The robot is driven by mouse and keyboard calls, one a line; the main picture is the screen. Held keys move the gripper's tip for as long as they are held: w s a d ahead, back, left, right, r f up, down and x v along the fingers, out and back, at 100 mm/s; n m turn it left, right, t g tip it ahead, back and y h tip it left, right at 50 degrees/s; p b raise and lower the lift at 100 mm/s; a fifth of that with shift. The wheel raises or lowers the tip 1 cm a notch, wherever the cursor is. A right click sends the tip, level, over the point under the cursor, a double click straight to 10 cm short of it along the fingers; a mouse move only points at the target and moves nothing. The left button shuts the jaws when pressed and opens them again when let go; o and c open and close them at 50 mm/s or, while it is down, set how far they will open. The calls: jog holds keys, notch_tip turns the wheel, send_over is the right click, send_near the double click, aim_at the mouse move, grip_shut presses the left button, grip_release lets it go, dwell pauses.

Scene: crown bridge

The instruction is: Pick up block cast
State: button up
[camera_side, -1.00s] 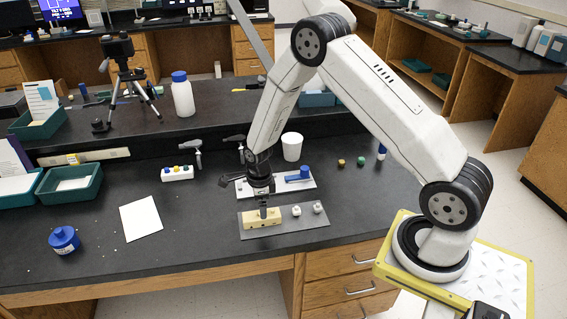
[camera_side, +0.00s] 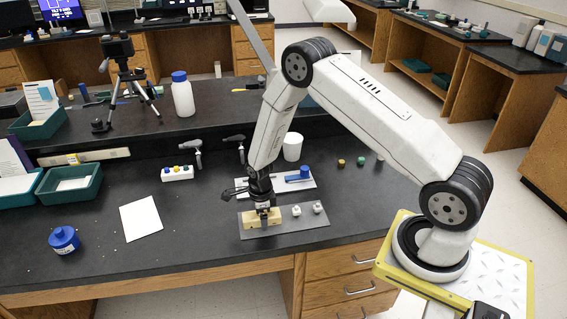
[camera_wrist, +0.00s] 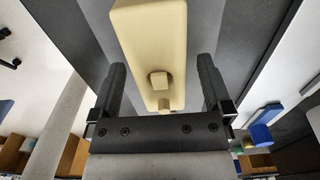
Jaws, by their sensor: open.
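The block cast is a pale yellow block (camera_side: 250,219) with small pegs, lying on a grey plate (camera_side: 315,237) on the black bench. My gripper (camera_side: 264,222) points down right at the block in the side view. In the wrist view the block (camera_wrist: 150,40) runs between the two black fingers of my gripper (camera_wrist: 160,85). The fingers are apart, with a visible gap on each side of the block. Two small white pieces (camera_side: 297,210) (camera_side: 318,207) sit on the plate to the right of the block.
Behind the plate is a white board with a blue piece (camera_side: 304,172). A white cup (camera_side: 292,147) stands behind it. A white sheet (camera_side: 141,217) and a blue-lidded jar (camera_side: 64,240) lie to the left. The bench right of the plate is clear.

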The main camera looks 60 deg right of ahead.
dwell(0.5)
grip_shut()
jog(key=shift+r, duration=0.1)
jog(key=shift+r, duration=0.75)
jog(key=s+a+r, duration=0.1)
jog(key=s+r, duration=1)
jog(key=s, duration=0.3)
jog(key=shift+a, duration=0.4)
jog(key=shift+r, duration=0.1)
jog(key=shift+w, duration=0.15)
